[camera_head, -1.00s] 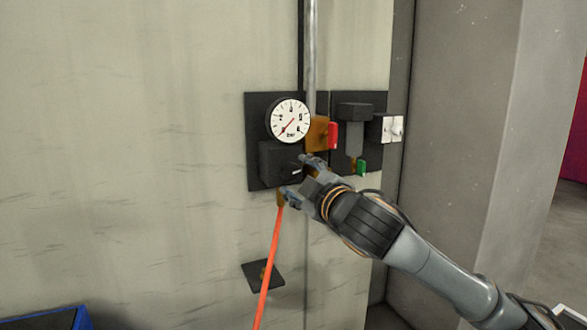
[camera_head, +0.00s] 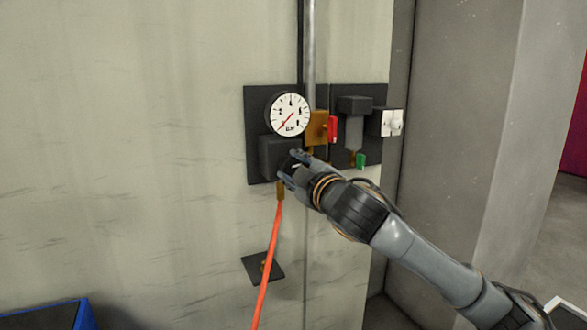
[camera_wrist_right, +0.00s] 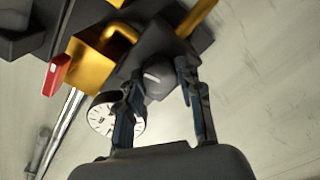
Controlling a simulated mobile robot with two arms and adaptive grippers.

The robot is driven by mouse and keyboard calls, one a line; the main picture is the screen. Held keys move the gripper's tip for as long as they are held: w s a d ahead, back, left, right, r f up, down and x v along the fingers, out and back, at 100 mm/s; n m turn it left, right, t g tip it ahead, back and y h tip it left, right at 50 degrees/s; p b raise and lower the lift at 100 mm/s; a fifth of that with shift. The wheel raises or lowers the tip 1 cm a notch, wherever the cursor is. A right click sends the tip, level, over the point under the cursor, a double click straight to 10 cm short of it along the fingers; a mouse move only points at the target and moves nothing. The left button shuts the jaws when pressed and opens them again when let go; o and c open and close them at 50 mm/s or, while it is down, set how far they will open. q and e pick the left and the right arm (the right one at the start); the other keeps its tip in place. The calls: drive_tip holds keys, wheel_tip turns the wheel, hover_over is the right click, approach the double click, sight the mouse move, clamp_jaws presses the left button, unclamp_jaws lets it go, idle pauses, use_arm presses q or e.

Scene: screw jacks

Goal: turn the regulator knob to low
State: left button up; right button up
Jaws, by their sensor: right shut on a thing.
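The regulator is a dark block (camera_head: 276,153) on a black wall plate, below a round white pressure gauge (camera_head: 288,115) with a red needle. The gauge also shows in the right wrist view (camera_wrist_right: 104,119). The regulator knob (camera_wrist_right: 156,80) is dark with a pale mark and sits between my right gripper's fingers in the right wrist view. My right gripper (camera_head: 288,166) is shut on the knob at the front of the block and hides most of it in the head view. My left gripper is not in view.
A brass valve with a red handle (camera_head: 333,129) is close to the right of the gauge. A dark unit with a green part (camera_head: 361,160) and a white switch (camera_head: 392,123) are further right. An orange hose (camera_head: 268,262) hangs below the regulator.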

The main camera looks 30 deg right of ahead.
drive_tip(key=m, duration=0.4)
drive_tip(key=shift+m, duration=0.4)
drive_tip(key=m+p, duration=0.1)
drive_tip(key=m, duration=0.1)
drive_tip(key=shift+m, duration=0.4)
drive_tip(key=m+p, duration=0.1)
drive_tip(key=m, duration=0.1)
drive_tip(key=shift+a+m, duration=0.1)
drive_tip(key=shift+m, duration=0.3)
drive_tip(key=m+p, duration=0.2)
drive_tip(key=m, duration=0.2)
drive_tip(key=shift+r+m, duration=0.1)
drive_tip(key=shift+m, duration=0.2)
drive_tip(key=m+p, duration=0.4)
drive_tip(key=m, duration=0.1)
drive_tip(key=o, duration=1.2)
drive_tip(key=shift+c, duration=0.2)
